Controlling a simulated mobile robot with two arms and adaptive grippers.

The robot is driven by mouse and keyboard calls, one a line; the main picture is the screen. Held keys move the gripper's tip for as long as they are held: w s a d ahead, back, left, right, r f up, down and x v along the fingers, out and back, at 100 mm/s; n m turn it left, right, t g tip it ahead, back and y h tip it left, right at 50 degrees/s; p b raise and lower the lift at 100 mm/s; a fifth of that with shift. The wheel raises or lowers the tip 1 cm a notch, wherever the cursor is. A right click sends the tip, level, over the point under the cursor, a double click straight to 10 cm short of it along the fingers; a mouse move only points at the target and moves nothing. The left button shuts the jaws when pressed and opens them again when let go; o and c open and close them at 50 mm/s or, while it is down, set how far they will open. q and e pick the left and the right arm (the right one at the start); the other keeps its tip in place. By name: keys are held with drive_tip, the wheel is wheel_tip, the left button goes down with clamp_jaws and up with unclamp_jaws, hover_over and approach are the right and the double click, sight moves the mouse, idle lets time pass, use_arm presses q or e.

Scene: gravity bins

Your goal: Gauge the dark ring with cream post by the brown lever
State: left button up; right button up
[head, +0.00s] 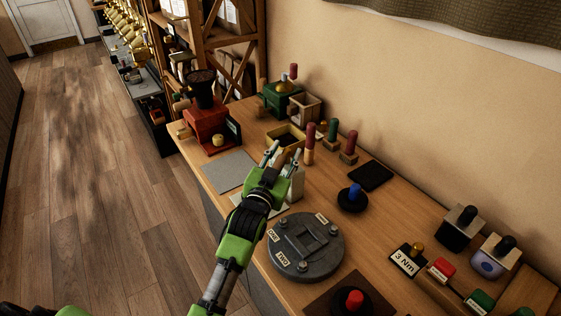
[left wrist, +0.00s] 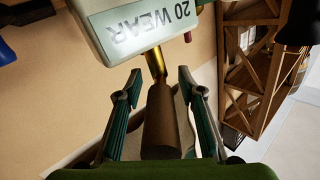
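A brown lever (left wrist: 160,122) on a brass rod stands out from a white box labelled "20 WEAR" (left wrist: 150,22) in the left wrist view. My left gripper (left wrist: 159,84) is open, with one finger on each side of the lever and gaps visible. My right gripper is out of view.
A round grey plate (head: 333,255) lies in front of the gripper. Dark discs with a blue knob (head: 355,192) and a red knob (head: 354,299) stand nearby. A yellow bin (head: 287,136) and several upright pegs are behind. A grey mat (head: 228,171) is bare.

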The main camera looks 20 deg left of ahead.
use_arm(q)
drive_tip(key=s, duration=1.1)
drive_tip(key=shift+s, duration=0.3)
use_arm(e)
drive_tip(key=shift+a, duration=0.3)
use_arm(q)
drive_tip(key=shift+d, duration=0.1)
